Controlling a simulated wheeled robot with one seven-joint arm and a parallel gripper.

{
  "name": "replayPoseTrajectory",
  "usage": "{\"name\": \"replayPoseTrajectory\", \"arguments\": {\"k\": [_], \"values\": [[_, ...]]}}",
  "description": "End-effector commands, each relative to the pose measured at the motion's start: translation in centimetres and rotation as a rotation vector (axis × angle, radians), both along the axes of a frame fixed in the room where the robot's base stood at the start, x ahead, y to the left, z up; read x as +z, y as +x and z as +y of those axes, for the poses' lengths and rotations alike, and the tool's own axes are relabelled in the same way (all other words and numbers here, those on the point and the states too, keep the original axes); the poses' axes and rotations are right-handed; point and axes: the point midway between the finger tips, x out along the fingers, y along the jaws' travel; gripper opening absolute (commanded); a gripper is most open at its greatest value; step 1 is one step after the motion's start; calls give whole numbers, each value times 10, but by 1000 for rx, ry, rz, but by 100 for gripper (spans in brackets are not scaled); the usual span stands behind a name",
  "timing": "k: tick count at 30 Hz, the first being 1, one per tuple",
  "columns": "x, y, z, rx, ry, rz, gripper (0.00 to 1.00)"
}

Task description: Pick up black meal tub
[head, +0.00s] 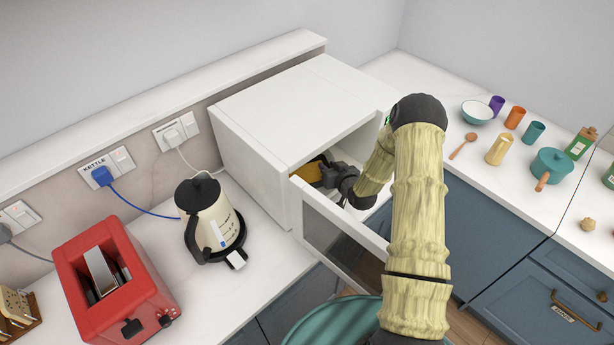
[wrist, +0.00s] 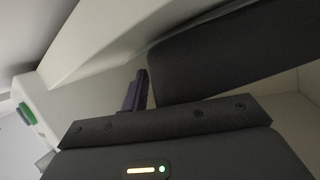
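My gripper (head: 330,176) is inside the open white microwave, at its mouth, and is small and partly hidden in the head view. In the wrist view a dark slab with rounded edges (wrist: 235,50) fills the upper right, close in front of my gripper's body; it looks like the black meal tub, but I cannot be sure. One narrow dark finger (wrist: 134,92) stands beside its left end. The other finger cannot be made out, and whether the fingers touch the slab is unclear.
The microwave (head: 295,100) has its door (head: 340,222) swung open toward the front, close beside my arm. A cream kettle (head: 208,215) and red toaster (head: 115,285) stand to the left. Cups, a bowl (head: 477,112) and a teal pot (head: 550,166) stand on the right counter.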

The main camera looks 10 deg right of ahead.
Motion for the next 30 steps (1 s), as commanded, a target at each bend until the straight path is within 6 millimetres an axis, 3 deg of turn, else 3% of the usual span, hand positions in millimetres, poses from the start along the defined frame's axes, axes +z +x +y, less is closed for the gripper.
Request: {"name": "replayPoseTrajectory", "arguments": {"k": [5, 9, 25, 30], "values": [[0, 0, 0, 0, 0, 0, 28], [0, 0, 0, 0, 0, 0, 1], [2, -1, -1, 0, 0, -1, 0], [12, -3, -3, 0, 0, -4, 0]]}}
